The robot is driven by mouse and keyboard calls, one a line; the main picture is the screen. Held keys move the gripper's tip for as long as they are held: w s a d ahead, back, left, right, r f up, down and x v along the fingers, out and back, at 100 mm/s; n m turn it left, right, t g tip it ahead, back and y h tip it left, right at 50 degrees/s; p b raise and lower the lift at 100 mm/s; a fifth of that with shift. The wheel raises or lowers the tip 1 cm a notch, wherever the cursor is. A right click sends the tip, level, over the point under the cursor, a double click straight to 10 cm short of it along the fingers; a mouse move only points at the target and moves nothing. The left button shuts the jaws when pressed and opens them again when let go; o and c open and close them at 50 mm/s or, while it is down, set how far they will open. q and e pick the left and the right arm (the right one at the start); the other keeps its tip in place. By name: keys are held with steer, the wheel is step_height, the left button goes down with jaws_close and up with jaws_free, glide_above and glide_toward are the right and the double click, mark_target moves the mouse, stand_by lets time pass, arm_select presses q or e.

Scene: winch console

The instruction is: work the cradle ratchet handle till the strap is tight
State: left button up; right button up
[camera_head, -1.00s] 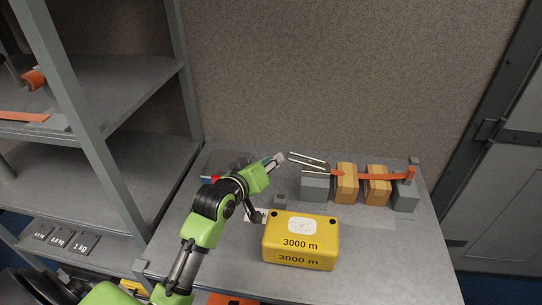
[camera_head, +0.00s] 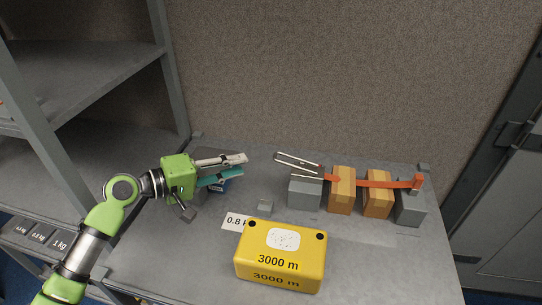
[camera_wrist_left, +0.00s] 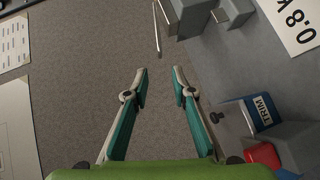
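The ratchet handle (camera_head: 298,163) is a thin metal loop, tilted up to the left from the left grey block (camera_head: 305,192) of the cradle. It also shows at the top of the left wrist view (camera_wrist_left: 157,30). An orange strap (camera_head: 395,184) runs from the ratchet across two wooden blocks (camera_head: 341,195) to an orange post on the right grey block (camera_head: 410,208). My left gripper (camera_head: 243,168) is open and empty, left of the handle's free end and apart from it. Its spread fingers show in the left wrist view (camera_wrist_left: 160,72). My right gripper is not in view.
A yellow box (camera_head: 280,262) marked 3000 m stands at the bench front. A TRIM panel (camera_wrist_left: 262,112) is under my left gripper. Shelving stands at the left.

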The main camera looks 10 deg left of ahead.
mark_target(275, 156)
arm_select(q)
steer(key=p+x, duration=0.2)
steer(key=x, duration=1)
steer(key=shift+w+d, duration=0.15)
jaws_close()
